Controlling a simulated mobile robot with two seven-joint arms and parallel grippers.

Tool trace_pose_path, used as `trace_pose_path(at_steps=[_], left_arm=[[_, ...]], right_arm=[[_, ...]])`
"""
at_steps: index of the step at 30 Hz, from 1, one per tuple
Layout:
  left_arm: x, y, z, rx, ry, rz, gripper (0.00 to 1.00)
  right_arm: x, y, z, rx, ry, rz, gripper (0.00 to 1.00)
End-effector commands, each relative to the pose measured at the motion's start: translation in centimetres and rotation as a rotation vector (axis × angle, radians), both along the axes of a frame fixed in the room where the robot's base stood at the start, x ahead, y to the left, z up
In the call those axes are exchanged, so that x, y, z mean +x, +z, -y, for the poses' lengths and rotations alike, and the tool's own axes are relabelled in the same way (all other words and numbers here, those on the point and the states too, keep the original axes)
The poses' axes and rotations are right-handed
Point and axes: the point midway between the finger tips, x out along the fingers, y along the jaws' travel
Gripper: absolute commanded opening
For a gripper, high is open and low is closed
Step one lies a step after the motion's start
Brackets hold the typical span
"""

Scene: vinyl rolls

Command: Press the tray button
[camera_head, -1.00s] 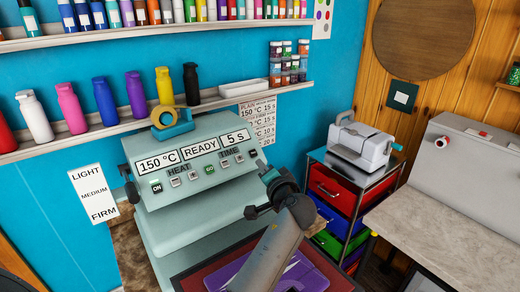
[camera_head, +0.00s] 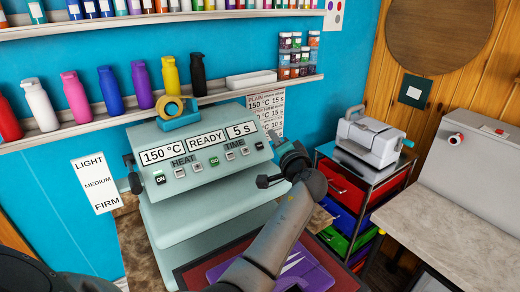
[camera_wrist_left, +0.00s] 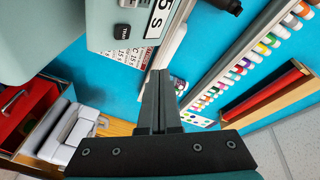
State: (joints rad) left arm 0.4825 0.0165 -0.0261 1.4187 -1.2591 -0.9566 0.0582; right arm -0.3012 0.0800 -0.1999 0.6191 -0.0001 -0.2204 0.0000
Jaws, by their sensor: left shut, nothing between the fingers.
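The pale green heat press (camera_head: 215,215) stands in the middle of the head view, its front panel showing 150 °C, READY and 5 s. A row of small buttons, including a green GO button (camera_head: 214,161), sits under the displays. My left gripper (camera_head: 272,136) is shut and empty at the right end of the panel, pointing towards the wall; contact cannot be told. Its closed fingers (camera_wrist_left: 158,78) show in the left wrist view, with the panel edge above them. My right gripper is not in view.
A purple item (camera_head: 300,270) lies on the red-edged bed below my arm. A tape roll (camera_head: 171,106) sits on the press. A drawer cart (camera_head: 350,195) stands right of my arm. Bottles line the shelf above.

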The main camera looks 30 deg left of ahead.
Motion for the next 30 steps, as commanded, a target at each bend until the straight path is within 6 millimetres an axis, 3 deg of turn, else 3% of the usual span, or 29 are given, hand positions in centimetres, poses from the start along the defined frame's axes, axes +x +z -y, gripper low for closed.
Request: trace_pose_path(at_steps=[6, 12, 30], left_arm=[[0.9, -2.8, -2.3, 0.000, 0.002, -0.001, 0.00], [1.4, -4.2, -3.5, 0.000, 0.000, 0.000, 0.00], [1.7, -4.6, -4.2, -0.001, 0.001, 0.000, 0.00]], right_arm=[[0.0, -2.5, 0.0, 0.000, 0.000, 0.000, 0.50], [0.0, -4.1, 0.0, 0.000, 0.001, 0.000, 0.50], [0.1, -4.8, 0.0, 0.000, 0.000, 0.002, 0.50]])
